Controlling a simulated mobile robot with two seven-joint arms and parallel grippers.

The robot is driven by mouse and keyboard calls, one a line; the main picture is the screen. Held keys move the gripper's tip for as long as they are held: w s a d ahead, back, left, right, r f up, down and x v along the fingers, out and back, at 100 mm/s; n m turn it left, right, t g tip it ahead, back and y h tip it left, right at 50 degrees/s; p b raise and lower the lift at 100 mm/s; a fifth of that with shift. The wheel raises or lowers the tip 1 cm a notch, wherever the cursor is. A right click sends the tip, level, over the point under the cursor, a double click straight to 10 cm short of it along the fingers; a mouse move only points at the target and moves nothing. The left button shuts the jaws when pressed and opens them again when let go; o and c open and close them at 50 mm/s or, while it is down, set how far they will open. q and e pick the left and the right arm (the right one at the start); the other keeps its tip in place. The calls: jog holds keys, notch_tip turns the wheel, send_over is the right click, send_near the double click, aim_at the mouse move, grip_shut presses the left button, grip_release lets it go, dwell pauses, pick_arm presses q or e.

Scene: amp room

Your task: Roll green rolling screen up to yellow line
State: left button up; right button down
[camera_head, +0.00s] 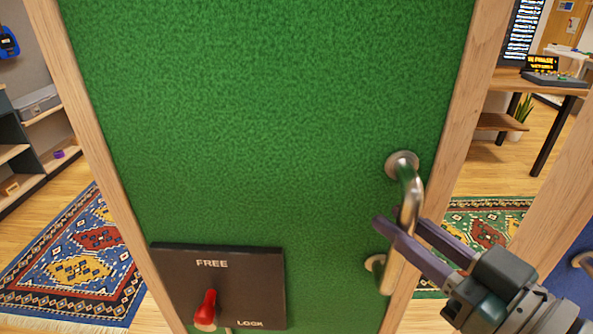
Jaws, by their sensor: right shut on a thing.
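The green rolling screen (270,110) fills the middle of the head view, set in a light wooden frame. A curved metal handle (411,190) is fixed near its right edge. My right gripper (396,228) is shut on this handle, its purple fingers on either side of the bar. A dark panel (180,265) marked FREE and LOCK sits at the lower left of the screen, with a red lever (208,305) pointing up from near the bottom. No yellow line shows in this view. My left gripper is out of view.
A patterned rug (85,260) lies on the wooden floor at left, beside shelves (38,150). Another rug (490,225) lies behind at right. A table (540,82) with a small device and a plant stand back right. A blue panel (575,270) shows at the right edge.

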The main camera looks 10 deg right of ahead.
jog(key=s+d+b, duration=0.1)
jog(key=s+d, duration=0.1)
jog(key=d, duration=0.7)
jog(key=s+d+b, duration=0.1)
jog(key=s+d, duration=0.2)
jog(key=d, duration=0.6)
jog(key=shift+s, duration=0.1)
jog(key=c, duration=1.1)
grip_release()
jog(key=shift+o, duration=1.4)
jog(key=shift+d, duration=0.15)
jog(key=shift+o, duration=0.7)
jog(key=shift+s, duration=0.1)
jog(key=v, duration=0.9)
jog(key=shift+s, duration=0.4)
